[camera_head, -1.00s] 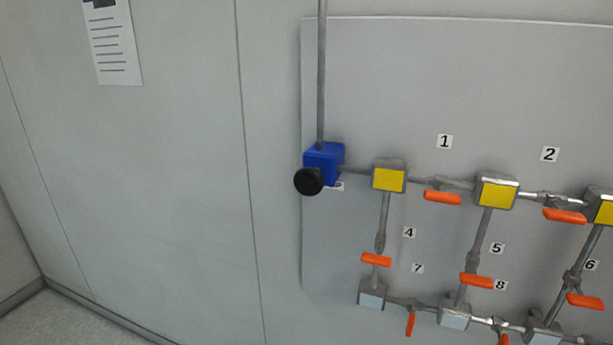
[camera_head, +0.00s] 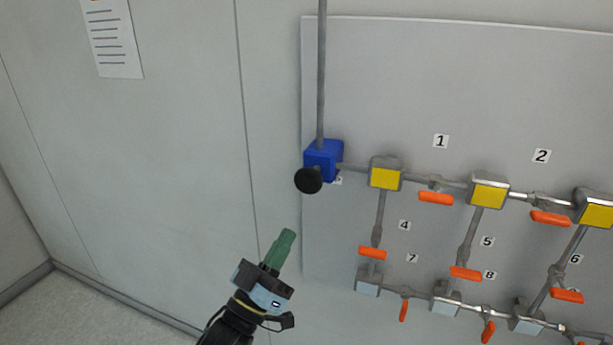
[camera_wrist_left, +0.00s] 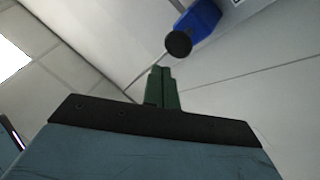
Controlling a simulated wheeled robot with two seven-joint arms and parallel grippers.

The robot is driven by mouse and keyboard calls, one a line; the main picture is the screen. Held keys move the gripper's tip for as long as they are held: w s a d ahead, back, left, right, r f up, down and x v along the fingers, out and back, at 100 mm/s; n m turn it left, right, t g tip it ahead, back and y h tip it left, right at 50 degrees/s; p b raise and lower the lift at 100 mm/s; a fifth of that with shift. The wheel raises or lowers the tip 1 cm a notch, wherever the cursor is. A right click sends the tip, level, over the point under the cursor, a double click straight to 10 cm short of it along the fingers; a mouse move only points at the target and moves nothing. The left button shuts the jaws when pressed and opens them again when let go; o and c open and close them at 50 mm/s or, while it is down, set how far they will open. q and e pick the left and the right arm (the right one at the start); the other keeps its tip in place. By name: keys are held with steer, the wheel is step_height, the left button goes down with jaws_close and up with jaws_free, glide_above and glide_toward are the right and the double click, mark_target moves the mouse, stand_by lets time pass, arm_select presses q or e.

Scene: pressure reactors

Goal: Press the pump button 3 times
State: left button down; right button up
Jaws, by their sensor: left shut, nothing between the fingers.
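The pump is a blue box (camera_head: 325,158) on the wall panel, with a round black button (camera_head: 308,180) facing out toward me. In the left wrist view the blue box (camera_wrist_left: 204,17) and the black button (camera_wrist_left: 178,43) show at the upper middle. My left gripper (camera_head: 288,236) has green fingers and is shut and empty. It is below and slightly left of the button, apart from it, pointing up toward it. In the left wrist view its closed fingertips (camera_wrist_left: 160,72) sit just below the button with a gap in the picture. My right gripper is not in view.
A grey panel (camera_head: 470,85) carries pipes, yellow-faced blocks (camera_head: 386,179) and orange valve handles (camera_head: 436,198), right of the pump. A vertical pipe (camera_head: 321,75) rises from the blue box. A paper sheet (camera_head: 113,40) hangs at upper left. The wall left of the pump is clear.

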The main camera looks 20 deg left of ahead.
arm_select(q)
steer(key=shift+m+t+h, duration=0.3)
steer(key=shift+t+h, duration=0.2)
steer(key=shift+h, duration=0.3)
steer(key=r, duration=0.1)
steer(key=s+r, duration=0.1)
steer(key=r, duration=0.3)
steer(key=shift+s+r, duration=0.15)
steer(key=shift+s, duration=0.2)
steer(key=shift+w, duration=0.1)
steer(key=b, duration=0.2)
glide_toward(310, 175)
step_height(310, 175, up, 4)
steer(key=d, duration=0.1)
steer(key=shift+w+d+b, duration=0.1)
steer(key=shift+w+b, duration=0.25)
steer(key=shift+w, duration=1.05)
steer(key=shift+w, duration=0.15)
steer(key=shift+w, duration=0.3)
